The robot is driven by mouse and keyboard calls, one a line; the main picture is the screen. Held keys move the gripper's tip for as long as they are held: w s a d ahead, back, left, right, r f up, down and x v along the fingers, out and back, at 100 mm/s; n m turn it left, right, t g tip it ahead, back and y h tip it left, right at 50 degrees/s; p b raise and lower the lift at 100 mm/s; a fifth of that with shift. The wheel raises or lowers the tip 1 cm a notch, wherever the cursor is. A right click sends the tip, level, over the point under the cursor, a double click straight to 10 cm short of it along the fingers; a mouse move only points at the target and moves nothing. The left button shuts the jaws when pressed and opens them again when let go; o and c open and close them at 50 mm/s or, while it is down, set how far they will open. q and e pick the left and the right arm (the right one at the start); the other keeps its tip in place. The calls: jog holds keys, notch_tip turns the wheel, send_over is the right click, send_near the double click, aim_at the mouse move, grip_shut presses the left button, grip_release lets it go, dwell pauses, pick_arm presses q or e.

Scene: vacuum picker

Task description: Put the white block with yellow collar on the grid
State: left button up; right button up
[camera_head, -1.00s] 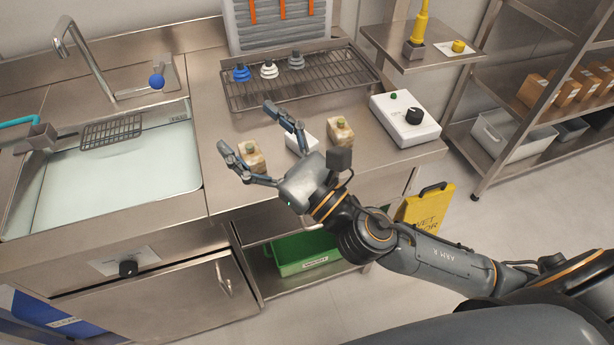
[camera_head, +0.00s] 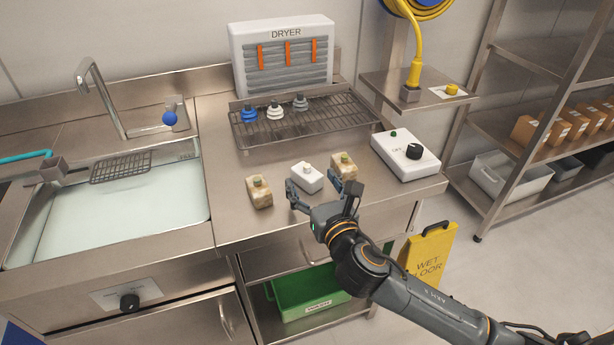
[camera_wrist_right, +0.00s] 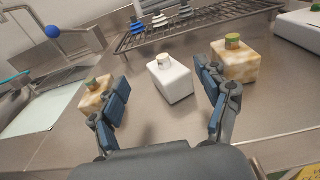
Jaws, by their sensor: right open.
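The white block (camera_head: 307,178) stands on the steel counter between two mottled blocks. In the right wrist view the white block (camera_wrist_right: 171,82) has a pale cap with a yellowish collar on top. My right gripper (camera_head: 314,188) is open and empty on the near side of the white block. In the wrist view its fingers (camera_wrist_right: 163,80) frame the block to left and right, apart from it. A wire grid (camera_head: 340,122) lies at the back of the counter before the dryer. My left gripper is not in view.
A mottled block (camera_head: 259,192) with a green cap stands left of the white one, another (camera_head: 344,165) to its right, close to my finger. Three ringed pieces (camera_head: 275,111) stand on the grid's left half. A control box (camera_head: 405,156) is at right.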

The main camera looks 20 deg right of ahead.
aim_at(304, 168)
jog(key=w, duration=0.5)
jog(key=shift+w+a+f, duration=0.1)
jog(key=shift+c, duration=0.5)
jog(key=c, duration=1.5)
grip_shut()
